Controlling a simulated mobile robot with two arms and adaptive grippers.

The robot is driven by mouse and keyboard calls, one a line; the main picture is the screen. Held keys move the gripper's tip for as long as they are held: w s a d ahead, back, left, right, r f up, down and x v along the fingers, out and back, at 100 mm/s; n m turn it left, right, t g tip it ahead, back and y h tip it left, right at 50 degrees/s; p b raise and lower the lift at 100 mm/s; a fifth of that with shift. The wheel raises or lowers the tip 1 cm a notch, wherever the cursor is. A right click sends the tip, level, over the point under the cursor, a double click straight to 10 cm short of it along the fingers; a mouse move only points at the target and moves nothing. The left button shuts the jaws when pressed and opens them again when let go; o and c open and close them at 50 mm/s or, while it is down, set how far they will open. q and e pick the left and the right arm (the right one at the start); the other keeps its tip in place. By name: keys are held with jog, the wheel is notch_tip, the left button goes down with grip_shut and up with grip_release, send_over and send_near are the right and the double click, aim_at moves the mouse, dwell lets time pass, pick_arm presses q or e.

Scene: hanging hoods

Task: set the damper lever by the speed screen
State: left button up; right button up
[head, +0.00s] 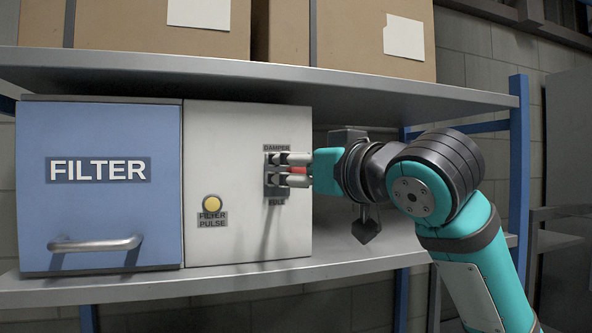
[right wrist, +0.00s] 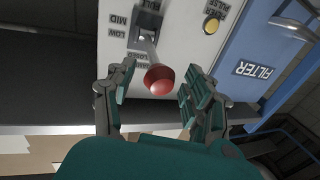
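The damper lever (right wrist: 149,47) has a grey stem and a round red knob (right wrist: 160,77). It sticks out of a slotted plate on the white panel (head: 240,130), labelled DAMPER above and FULL below. My right gripper (head: 275,169) is at the lever, fingers pointing at the panel. In the right wrist view, which is upside down, its two fingers stand apart on either side of the knob, with gaps. In the head view a bit of red shows between the fingers. The exact lever setting is hard to read. No speed screen and no left gripper are in view.
A blue FILTER door (head: 100,205) with a bar handle is left of the panel. A yellow FILTER PULSE button (head: 211,203) sits low on the panel. A grey shelf (head: 250,75) with cardboard boxes is close above; a blue post (head: 519,165) stands at right.

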jog(key=shift+w+f, duration=0.15)
pick_arm(q)
jog(key=shift+w, duration=0.4)
pick_arm(e)
jog(key=v, duration=1.2)
